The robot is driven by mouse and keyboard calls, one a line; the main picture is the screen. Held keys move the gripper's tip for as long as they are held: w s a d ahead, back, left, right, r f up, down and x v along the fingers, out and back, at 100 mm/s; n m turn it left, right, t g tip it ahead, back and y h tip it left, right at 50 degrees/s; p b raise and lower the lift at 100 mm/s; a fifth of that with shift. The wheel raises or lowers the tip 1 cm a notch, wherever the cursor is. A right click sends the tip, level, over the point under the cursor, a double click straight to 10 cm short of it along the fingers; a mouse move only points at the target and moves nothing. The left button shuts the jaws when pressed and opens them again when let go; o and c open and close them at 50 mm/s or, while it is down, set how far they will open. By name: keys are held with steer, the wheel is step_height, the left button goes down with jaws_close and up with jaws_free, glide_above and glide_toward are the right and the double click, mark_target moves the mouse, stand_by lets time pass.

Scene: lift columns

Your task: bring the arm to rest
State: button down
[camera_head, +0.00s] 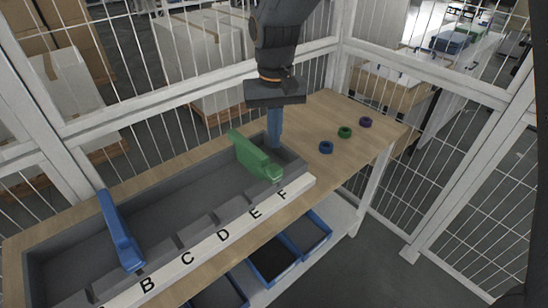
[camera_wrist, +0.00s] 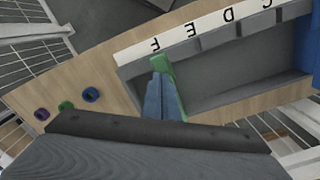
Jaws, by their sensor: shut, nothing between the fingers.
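My gripper (camera_head: 274,144) points down at the right end of the grey tray (camera_head: 190,252), with its blue fingers together and nothing between them. A green piece (camera_head: 250,154) lies across the tray, its front end by the letter F. The fingers are just to its right in the head view; I cannot tell whether they touch it. In the wrist view the shut fingers (camera_wrist: 160,98) cover part of the green piece (camera_wrist: 166,72). A blue piece (camera_head: 118,228) lies across the tray near the letter B, and shows at the wrist view's right edge (camera_wrist: 312,50).
Blue (camera_head: 326,147), green (camera_head: 344,132) and purple (camera_head: 365,122) rings lie on the wooden table (camera_head: 310,125), right of the tray. Blue-rimmed bins (camera_head: 272,260) stand on a shelf below. White mesh fencing (camera_head: 460,150) surrounds the table. Space above the tray's middle is clear.

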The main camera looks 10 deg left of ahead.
steer(key=shift+r+p, duration=0.5)
steer(key=shift+r, duration=0.4)
steer(key=shift+f, duration=0.1)
steer(key=s+d+f+m+b, duration=0.2)
steer(key=s+d+f+b, duration=0.1)
steer(key=d, duration=1.1)
steer(key=s+d+f+m+t+b, duration=0.1)
steer(key=s+d+f+b, duration=0.3)
steer(key=d, duration=1)
step_height(320, 180, down, 3)
steer(key=shift+s+d+m, duration=0.2)
steer(key=shift+s+m, duration=0.3)
steer(key=shift+s, duration=0.65)
